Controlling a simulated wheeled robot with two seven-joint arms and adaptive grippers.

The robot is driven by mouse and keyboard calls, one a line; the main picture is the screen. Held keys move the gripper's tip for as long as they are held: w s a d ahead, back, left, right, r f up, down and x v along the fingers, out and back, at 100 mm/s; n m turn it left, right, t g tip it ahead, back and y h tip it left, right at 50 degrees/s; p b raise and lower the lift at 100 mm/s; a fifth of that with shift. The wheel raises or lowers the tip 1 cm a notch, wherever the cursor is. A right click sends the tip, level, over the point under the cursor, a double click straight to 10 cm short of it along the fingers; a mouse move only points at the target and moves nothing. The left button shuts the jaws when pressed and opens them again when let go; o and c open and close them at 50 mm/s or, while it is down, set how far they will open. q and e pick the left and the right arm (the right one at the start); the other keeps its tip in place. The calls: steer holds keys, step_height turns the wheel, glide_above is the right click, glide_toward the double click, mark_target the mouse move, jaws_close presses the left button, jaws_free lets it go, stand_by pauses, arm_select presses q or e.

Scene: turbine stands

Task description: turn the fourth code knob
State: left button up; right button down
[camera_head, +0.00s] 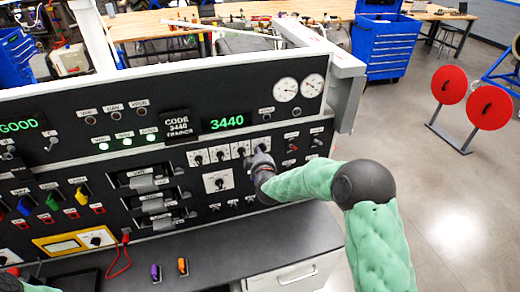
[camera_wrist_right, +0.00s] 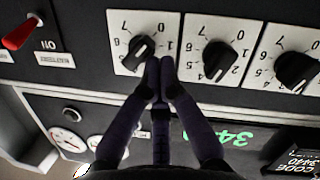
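The fourth code knob (camera_wrist_right: 138,48) is a dark knob on a white dial plate, at the right end of a row of four in the head view and leftmost in the wrist view, which looks upside down. My right gripper (camera_wrist_right: 160,64) has its two fingertips together against or just in front of this knob's edge, partly covering it. I cannot tell whether they touch it. In the head view the right gripper (camera_head: 259,160) hides part of the dial. My left gripper (camera_head: 8,282) is barely visible at the lower left.
Another code knob (camera_wrist_right: 219,58) sits close beside the fourth. A red switch (camera_wrist_right: 20,34) is on its other side. Two round gauges (camera_head: 300,88) are above. A grey desk (camera_head: 215,245) in front holds a purple and an orange piece. Open floor lies right.

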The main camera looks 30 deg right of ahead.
steer(key=shift+a+f+n+b, duration=0.15)
steer(key=shift+f+n+b, duration=0.25)
steer(key=shift+b, duration=0.2)
stand_by(0.5)
steer(key=shift+r, duration=0.1)
